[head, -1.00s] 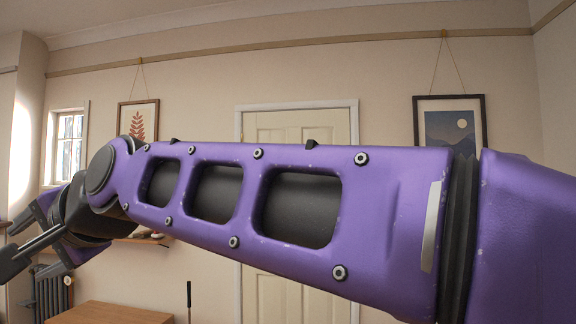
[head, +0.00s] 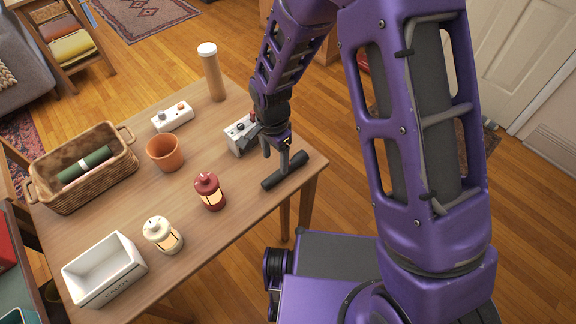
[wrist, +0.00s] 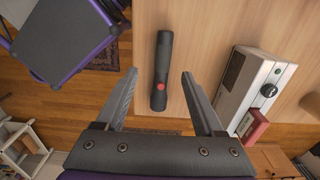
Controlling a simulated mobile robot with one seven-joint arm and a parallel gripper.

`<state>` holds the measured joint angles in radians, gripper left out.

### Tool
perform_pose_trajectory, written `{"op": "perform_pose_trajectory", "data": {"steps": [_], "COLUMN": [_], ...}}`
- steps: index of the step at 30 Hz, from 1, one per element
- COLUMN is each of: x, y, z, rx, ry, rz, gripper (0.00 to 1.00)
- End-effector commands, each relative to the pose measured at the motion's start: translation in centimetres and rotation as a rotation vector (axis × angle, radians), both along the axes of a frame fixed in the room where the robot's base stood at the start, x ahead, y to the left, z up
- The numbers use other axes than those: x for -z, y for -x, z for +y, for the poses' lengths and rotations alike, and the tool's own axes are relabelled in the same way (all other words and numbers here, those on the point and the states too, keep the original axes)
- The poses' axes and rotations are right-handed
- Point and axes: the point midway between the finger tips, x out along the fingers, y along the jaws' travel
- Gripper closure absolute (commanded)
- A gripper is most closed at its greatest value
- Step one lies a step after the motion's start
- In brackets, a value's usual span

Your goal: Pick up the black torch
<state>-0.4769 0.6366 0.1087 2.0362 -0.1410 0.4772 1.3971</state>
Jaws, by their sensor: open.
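The black torch (head: 285,171) lies on the wooden table (head: 232,190) near its right corner. In the wrist view the torch (wrist: 162,70) has a red button and lies lengthwise, its near end between and just beyond the fingertips. My gripper (head: 276,160) points down above the torch in the head view. In the wrist view my gripper (wrist: 157,74) is open, with one finger on each side of the torch and nothing held. Whether the fingers are down at the torch's height is hard to tell.
A white-and-grey device (head: 240,134) stands close behind the gripper. A red lantern (head: 209,191), a cream lantern (head: 162,235), a terracotta pot (head: 165,153), a wicker basket (head: 118,176) and a white box (head: 104,269) are further left. A tall cork-coloured cylinder (head: 213,78) stands at the back.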

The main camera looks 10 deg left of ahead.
Motion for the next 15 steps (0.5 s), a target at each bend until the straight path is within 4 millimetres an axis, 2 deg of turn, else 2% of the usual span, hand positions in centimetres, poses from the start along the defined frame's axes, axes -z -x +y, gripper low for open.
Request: {"op": "perform_pose_trajectory", "data": {"steps": [1,3,11,15], "x": [1.1,2.1,4.0,6.0], "y": [0.1,0.0,-0.1,-0.1], "z": [0.0,0.0,0.1,0.3], "rx": [-0.001,-0.001,-0.002,-0.002], "ry": [0.001,0.001,0.000,0.001], "rz": [0.003,0.002,0.000,0.002], "gripper": [0.30,0.30,0.30,0.30]}}
